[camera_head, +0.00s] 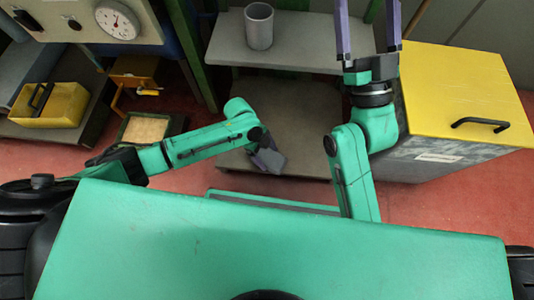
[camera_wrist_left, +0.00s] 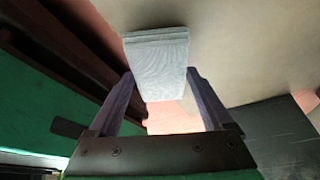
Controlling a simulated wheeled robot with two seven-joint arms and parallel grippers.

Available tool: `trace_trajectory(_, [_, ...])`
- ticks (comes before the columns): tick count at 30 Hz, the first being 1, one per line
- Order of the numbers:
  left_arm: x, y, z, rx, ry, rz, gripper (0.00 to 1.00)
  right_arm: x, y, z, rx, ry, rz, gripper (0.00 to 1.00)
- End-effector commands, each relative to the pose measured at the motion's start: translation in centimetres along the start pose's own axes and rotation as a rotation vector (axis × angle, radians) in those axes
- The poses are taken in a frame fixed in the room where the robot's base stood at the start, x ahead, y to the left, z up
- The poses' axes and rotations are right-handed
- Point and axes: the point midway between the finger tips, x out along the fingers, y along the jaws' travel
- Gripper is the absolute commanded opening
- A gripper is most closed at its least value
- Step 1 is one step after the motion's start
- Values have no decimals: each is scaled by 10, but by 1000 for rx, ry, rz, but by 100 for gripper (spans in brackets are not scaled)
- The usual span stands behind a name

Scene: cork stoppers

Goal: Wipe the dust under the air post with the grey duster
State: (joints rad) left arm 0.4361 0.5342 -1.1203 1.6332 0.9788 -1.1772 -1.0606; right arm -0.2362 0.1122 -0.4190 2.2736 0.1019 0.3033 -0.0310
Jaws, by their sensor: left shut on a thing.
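The grey duster (camera_wrist_left: 158,62) is a ribbed grey block in the left wrist view. It sits between the two fingers of my left gripper (camera_wrist_left: 160,85), which is shut on it. In the head view my left gripper (camera_head: 268,158) points down over the lower brown shelf, partly hidden by its own wrist. A cream panel with a round dial gauge (camera_head: 117,20), perhaps the air post, stands at the upper left, away from this gripper. I cannot make out any dust. My right gripper (camera_head: 368,18) is open and empty, its purple fingers raised at the top.
A grey cup (camera_head: 259,26) stands on the upper grey shelf (camera_head: 300,50). A yellow-lidded bin (camera_head: 460,85) with a black handle is at the right. A yellow toolbox (camera_head: 50,105) and a tray with beige contents (camera_head: 145,130) are at the left. Red floor shows between them.

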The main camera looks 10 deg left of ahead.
Motion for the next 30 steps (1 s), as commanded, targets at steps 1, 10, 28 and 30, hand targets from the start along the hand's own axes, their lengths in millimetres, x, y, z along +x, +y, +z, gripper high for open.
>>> trace_trajectory(1, [-1,0,-1,0,0,0,39,-3,0,6,4,-19,2,100])
trace_trajectory(10, [-3,0,-2,-1,0,0,39,-16,0,30,20,-106,9,100])
trace_trajectory(28, [-7,1,-5,-3,0,-1,39,-47,0,72,64,-255,40,100])
trace_trajectory(30, [-7,1,-5,-3,0,-1,39,-52,0,79,69,-277,43,100])
